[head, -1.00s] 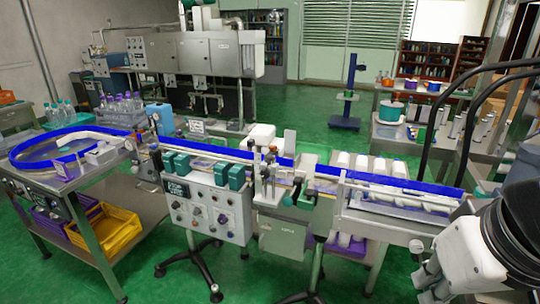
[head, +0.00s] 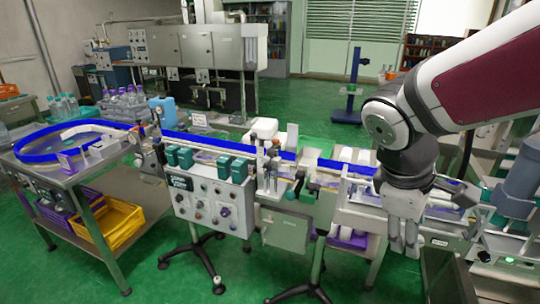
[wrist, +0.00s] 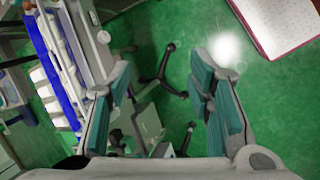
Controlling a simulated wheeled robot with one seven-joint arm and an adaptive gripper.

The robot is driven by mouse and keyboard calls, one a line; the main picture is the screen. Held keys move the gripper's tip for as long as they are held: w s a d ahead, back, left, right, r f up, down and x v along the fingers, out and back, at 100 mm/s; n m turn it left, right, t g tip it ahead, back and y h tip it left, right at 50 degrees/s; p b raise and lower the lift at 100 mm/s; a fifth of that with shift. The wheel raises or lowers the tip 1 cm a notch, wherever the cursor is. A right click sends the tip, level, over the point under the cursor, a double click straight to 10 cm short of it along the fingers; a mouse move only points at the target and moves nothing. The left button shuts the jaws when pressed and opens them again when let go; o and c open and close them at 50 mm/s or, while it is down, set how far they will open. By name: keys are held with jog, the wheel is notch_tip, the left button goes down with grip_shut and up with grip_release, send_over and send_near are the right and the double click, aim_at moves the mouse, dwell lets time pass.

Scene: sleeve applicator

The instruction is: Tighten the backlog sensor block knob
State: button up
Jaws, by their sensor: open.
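My gripper (head: 404,244) hangs in front of the right part of the conveyor line in the head view, fingers pointing down. In the wrist view its teal-padded fingers (wrist: 160,72) are spread apart, with nothing held between them. The conveyor (head: 210,143) with blue rails runs across the middle of the head view. Green and dark fittings (head: 303,188) sit on its front side, left of my gripper. I cannot tell which small part is the backlog sensor block knob. My gripper and arm hide some of the conveyor's right part.
A control panel (head: 215,200) with several knobs hangs below the conveyor. A steel cart (head: 90,170) with a yellow crate (head: 118,222) stands at the left. Stand legs (head: 190,258) spread over the green floor (head: 245,278). The conveyor's blue rail also shows at left in the wrist view (wrist: 45,55).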

jog(key=w+a+f+n+t+h, duration=0.1)
jog(key=w+a+f+n+h, duration=0.1)
jog(key=w+n, duration=0.25)
jog(key=w+a+f+n+t+h, duration=0.1)
jog(key=w+f+n+h, duration=0.1)
jog(key=w+n, duration=0.3)
jog(key=n+t+y, duration=0.2)
jog(key=n+t, duration=1.1)
jog(key=n, duration=1)
send_near(267, 168)
jog(key=x, duration=0.9)
jog(key=shift+m, duration=0.25)
grip_shut()
